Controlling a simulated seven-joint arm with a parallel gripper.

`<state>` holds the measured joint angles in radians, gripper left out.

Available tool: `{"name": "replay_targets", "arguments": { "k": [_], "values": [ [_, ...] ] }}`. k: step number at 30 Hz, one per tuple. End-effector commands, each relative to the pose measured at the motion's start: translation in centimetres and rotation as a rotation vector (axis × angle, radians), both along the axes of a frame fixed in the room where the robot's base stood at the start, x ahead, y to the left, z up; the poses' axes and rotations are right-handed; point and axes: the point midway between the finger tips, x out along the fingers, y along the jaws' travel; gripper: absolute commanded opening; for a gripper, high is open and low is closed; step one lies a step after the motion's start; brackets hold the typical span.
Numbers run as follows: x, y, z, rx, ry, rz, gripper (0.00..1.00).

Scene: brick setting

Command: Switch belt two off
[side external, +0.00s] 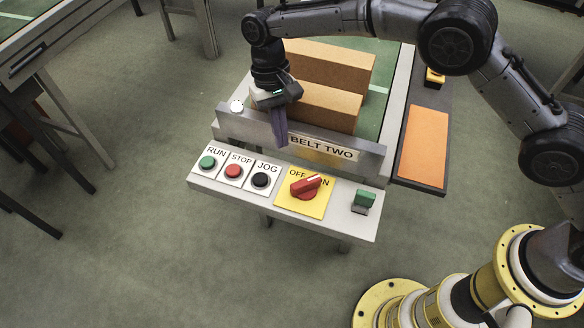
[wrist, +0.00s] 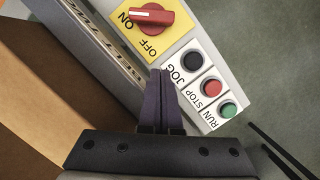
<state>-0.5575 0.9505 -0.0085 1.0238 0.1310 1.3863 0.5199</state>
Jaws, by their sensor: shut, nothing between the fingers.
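The belt two panel (side external: 230,190) has a yellow plate (side external: 289,205) marked OFF and ON with a red rotary knob (side external: 305,187). In the side view the knob's handle slants, its upper right end toward ON. The knob also shows at the top of the wrist view (wrist: 150,17). My gripper (side external: 280,140) is shut and empty, with its dark purple fingers pointing down near the BELT TWO sign, behind and left of the knob. In the wrist view the fingertips (wrist: 160,72) appear beside the JOG label, apart from the knob.
Green RUN (side external: 207,162), red STOP (side external: 233,171) and black JOG (side external: 261,180) buttons are left of the knob. A green switch (side external: 364,199) is at right. A metal rail with the BELT TWO sign (side external: 322,149) stands behind. Cardboard boxes (side external: 325,66) sit on the belt.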

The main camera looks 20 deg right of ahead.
Motion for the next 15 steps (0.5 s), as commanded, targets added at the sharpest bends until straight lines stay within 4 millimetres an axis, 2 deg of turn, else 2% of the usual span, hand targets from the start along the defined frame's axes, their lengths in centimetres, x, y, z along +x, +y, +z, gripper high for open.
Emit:
{"name": "replay_targets", "arguments": {
  "k": [3, 9, 15],
  "values": [
    [-0.7, 0.0, -2.4, -0.002, 0.004, 0.0, 0.0],
    [-1.8, 0.0, -6.0, -0.002, 0.003, 0.001, 0.0],
    [-4.1, 0.0, -5.6, 0.0, 0.0, 0.002, 0.0]
  ]
}}
